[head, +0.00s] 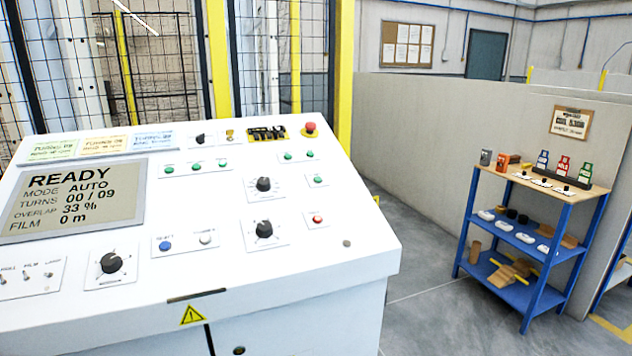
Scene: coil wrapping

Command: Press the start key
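The white control panel (345,265) fills the left and middle of the head view. Its display (75,200) reads READY, MODE AUTO, TURNS 00 / 09, OVERLAP 33 %, FILM 0 m. On the right side of the panel a green button (318,180) sits above a red button (317,220); their labels are too small to read. A blue button (165,246) and a white button (205,238) share a plate near the front. A small yellow key-like part (229,134) is at the back. Neither of my grippers is in view.
A red mushroom button (309,128) stands at the panel's back right. Black rotary knobs (264,229) rise from the panel. A yellow-posted mesh fence (165,60) stands behind. A blue shelf cart (527,240) stands at the right by a grey partition. The floor between is clear.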

